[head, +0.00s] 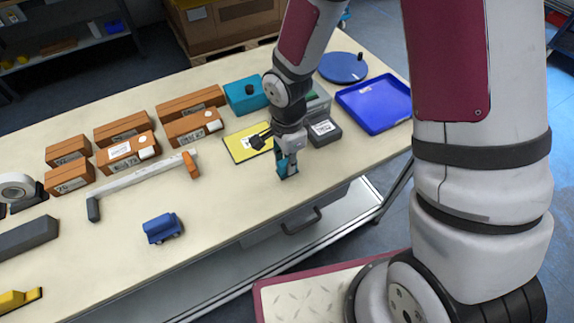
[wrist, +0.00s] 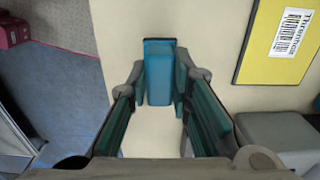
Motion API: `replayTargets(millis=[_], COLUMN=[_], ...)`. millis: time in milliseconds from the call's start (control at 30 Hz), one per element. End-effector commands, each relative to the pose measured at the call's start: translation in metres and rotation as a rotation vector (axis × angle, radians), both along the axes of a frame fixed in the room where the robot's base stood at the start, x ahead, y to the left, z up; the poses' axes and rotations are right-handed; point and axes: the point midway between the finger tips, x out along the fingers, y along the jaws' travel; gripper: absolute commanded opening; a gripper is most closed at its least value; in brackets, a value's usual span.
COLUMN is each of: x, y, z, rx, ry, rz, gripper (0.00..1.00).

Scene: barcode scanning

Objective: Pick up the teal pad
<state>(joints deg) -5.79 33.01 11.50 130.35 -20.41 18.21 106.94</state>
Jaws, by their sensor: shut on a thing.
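My gripper (head: 287,167) is low over the front part of the table, below the yellow card. In the wrist view, my gripper (wrist: 160,88) has its fingers on both sides of the teal pad (wrist: 158,72), a narrow blue-teal block, and is shut on it. In the head view the teal pad (head: 281,165) shows only in part between the fingers. I cannot tell whether it touches the table.
A yellow card (head: 240,148) with a barcode label lies behind my gripper, beside a dark grey device (head: 323,131). A teal box (head: 245,95), blue tray (head: 375,103) and brown cartons (head: 193,126) stand farther back. A blue toy-like block (head: 162,228) lies left; table between is clear.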

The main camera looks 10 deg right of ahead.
Motion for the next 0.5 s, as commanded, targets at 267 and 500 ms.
replayTargets(millis=[267,500], x=[-0.052,-0.098], y=[-0.009,-0.017], z=[0.011,0.018], rx=[-0.001,-0.001], ry=[0.001,0.005], rz=[0.002,0.000], gripper=[0.00,0.00])
